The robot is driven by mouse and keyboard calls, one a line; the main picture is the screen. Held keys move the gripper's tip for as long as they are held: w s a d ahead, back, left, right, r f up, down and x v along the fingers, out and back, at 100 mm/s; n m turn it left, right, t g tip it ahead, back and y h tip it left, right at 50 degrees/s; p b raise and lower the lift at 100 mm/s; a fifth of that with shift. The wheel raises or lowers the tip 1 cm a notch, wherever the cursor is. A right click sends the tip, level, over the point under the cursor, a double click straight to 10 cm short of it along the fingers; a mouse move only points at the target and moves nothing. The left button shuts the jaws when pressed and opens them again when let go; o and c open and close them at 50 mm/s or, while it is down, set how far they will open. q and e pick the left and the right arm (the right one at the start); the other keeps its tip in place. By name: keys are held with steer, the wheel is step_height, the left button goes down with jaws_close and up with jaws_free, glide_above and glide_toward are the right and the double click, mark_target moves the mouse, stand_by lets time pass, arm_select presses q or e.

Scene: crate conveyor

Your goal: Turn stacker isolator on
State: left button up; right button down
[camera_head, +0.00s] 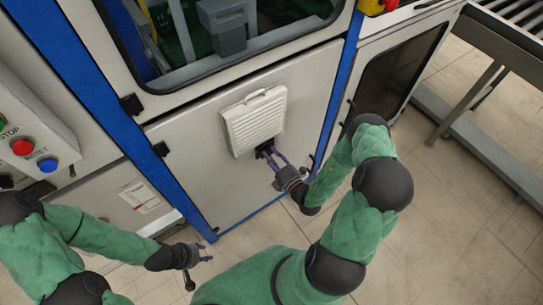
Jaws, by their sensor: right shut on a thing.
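My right gripper (269,153) is at the cabinet door (210,170), just below a white louvred vent cover (254,120). A red and yellow switch-like part (376,5) shows at the top edge, partly cut off. My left gripper (206,252) is open and empty, low in front of the cabinet, apart from it.
A panel with a red button (22,147) and a blue button (48,165) is at the left. Blue frame posts border the door. A roller conveyor (510,20) stands at the upper right. The tiled floor at the right is clear.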

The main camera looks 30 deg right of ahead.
steer(key=m+p, duration=0.3)
steer(key=m, duration=0.1)
steer(key=shift+r, duration=0.1)
steer(key=m+p, duration=0.2)
steer(key=m, duration=0.2)
steer(key=shift+d, duration=0.1)
steer(key=m+p, duration=0.2)
steer(key=m, duration=0.2)
steer(key=shift+d+f, duration=0.1)
steer(key=shift+f, duration=0.1)
steer(key=m, duration=0.3)
steer(key=m+p, duration=0.1)
steer(key=m, duration=0.1)
steer(key=shift+f+m, duration=0.2)
steer(key=shift+m, duration=0.2)
steer(key=c, duration=1)
jaws_free()
steer(key=shift+o, duration=0.2)
